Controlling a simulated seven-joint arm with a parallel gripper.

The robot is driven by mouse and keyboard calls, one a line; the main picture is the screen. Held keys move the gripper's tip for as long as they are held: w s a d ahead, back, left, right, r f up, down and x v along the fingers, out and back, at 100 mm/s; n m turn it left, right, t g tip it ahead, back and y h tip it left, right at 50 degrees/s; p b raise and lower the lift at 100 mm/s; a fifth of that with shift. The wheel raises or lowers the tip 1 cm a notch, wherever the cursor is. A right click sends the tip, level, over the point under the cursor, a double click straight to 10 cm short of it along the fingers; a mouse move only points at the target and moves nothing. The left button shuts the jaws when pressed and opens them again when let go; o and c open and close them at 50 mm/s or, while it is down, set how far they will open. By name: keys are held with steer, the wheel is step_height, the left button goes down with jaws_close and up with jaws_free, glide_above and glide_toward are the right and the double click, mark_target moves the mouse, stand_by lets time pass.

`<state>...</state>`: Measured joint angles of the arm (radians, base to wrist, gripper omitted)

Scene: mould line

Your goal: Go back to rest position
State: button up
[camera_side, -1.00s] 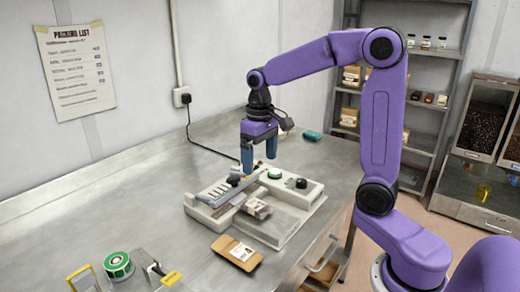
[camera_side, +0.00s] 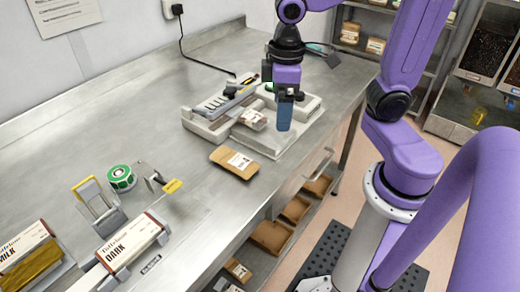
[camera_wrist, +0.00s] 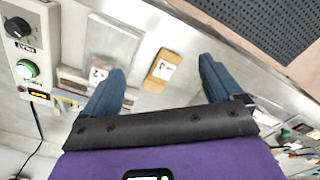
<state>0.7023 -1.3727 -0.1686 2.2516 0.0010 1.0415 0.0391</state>
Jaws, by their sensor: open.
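My gripper (camera_side: 284,124) points down over the right part of the pale bench-top machine (camera_side: 268,144) in the side view. Its blue fingers are apart in the wrist view (camera_wrist: 162,66), with nothing between them. In the side view one finger largely hides the other, and I cannot tell the exact gap above the machine's plate. A small labelled pouch (camera_side: 252,119) lies on the machine, left of my gripper. A brown labelled packet (camera_side: 234,162) lies flat on the bench in front of the machine; it also shows in the wrist view (camera_wrist: 162,70).
A green roll (camera_side: 120,178), a yellow-handled clamp fixture (camera_side: 98,203) and chocolate-labelled boxes (camera_side: 131,245) stand at the near left. The bench's left middle is clear. Shelves and bean dispensers stand at the back right.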

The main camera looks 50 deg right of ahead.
steer(key=s+f+n, duration=0.3)
steer(key=s+n, duration=0.2)
steer(key=s, duration=0.6)
steer(key=shift+s+f, duration=0.2)
steer(key=shift+s, duration=0.2)
